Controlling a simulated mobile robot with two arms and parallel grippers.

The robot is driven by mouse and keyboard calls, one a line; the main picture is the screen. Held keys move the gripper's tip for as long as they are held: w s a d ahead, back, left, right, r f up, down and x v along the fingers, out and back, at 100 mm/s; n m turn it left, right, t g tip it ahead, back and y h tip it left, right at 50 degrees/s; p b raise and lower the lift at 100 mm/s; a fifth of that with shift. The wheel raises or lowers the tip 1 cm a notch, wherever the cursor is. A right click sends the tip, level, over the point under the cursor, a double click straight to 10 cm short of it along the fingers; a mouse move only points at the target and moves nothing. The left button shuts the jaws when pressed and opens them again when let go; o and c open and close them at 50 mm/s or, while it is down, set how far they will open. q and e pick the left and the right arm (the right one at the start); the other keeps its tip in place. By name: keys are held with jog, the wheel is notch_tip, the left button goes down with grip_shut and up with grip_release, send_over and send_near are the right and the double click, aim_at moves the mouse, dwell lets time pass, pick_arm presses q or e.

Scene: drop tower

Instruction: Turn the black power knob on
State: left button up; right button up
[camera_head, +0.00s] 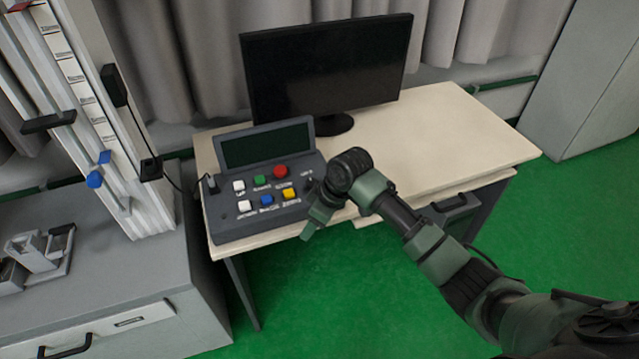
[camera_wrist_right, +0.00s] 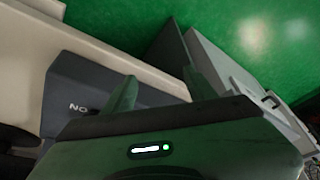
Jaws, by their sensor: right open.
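The dark grey control console (camera_head: 225,222) stands at the left of the desk, with its screen tilted up. My right gripper (camera_head: 312,225) is over the console's right front corner, pointing down, and hides part of it. In the right wrist view the gripper's two fingers (camera_wrist_right: 160,92) are apart with nothing between them. The console's corner (camera_wrist_right: 75,80) with a white label shows there beside the left finger. I cannot make out the black power knob for certain; the gripper covers the console's right end in the head view. My left gripper is not in view.
The console carries several coloured buttons, including a red one (camera_head: 281,171) and a yellow one (camera_head: 289,194). A black monitor (camera_head: 325,70) stands behind on the desk (camera_head: 450,130). The drop tower (camera_head: 85,110) stands left. The desk's right side is clear.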

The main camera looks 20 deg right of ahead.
aim_at(312, 182)
jog(key=w+d+r, duration=0.6)
jog(key=w+r, duration=0.3)
jog(key=w, duration=0.2)
jog(key=shift+t, duration=0.3)
jog(key=x, duration=0.7)
jog(key=shift+s+f, duration=0.25)
jog(key=shift+f, duration=0.05)
jog(key=shift+c, duration=0.4)
